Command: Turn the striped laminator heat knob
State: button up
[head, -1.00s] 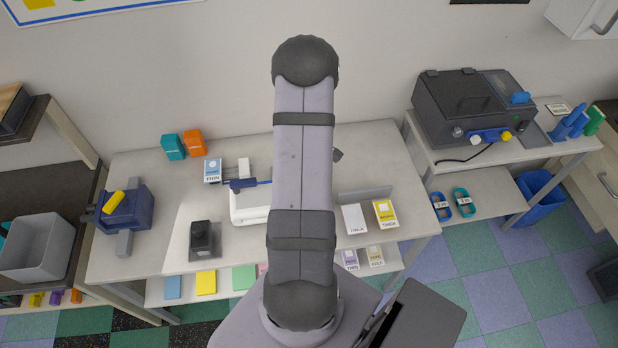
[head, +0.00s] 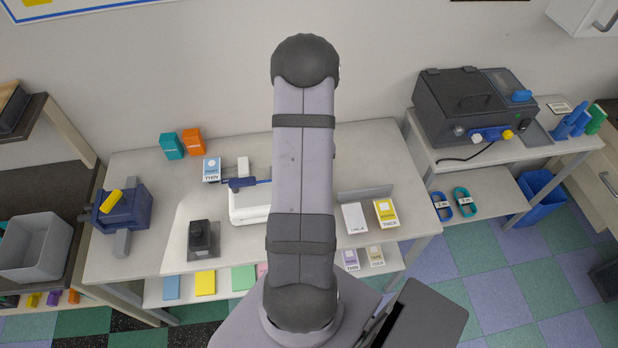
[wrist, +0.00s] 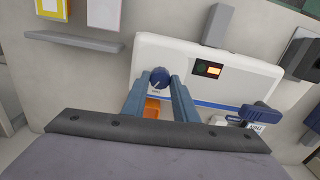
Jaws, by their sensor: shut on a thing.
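The white laminator (wrist: 240,85) fills the middle of the wrist view, with a small display (wrist: 208,69) glowing orange and green. Its round dark blue heat knob (wrist: 160,77) has a pale mark; I cannot make out stripes. My gripper (wrist: 157,85) has its two blue fingers shut on the knob, one on each side. In the head view, part of the laminator's white body (head: 246,207) shows left of my arm. The knob and my gripper are hidden behind my arm there.
A dark blue lever (wrist: 259,114) and a box marked THIN (head: 212,169) are beside the laminator. A black stapler-like block (head: 200,240) stands to the left. White (head: 355,218) and yellow (head: 386,213) packs stand to the right. An orange part (wrist: 152,108) shows between my fingers.

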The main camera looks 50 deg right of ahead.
jog(key=m, duration=0.5)
jog(key=shift+d+m+b, duration=0.1)
jog(key=shift+m+b, duration=0.3)
jog(key=shift+r, duration=0.1)
jog(key=o, duration=1.1)
jog(key=shift+c, duration=0.2)
jog(key=shift+r+b, duration=1.05)
jog(key=shift+r, duration=2.6)
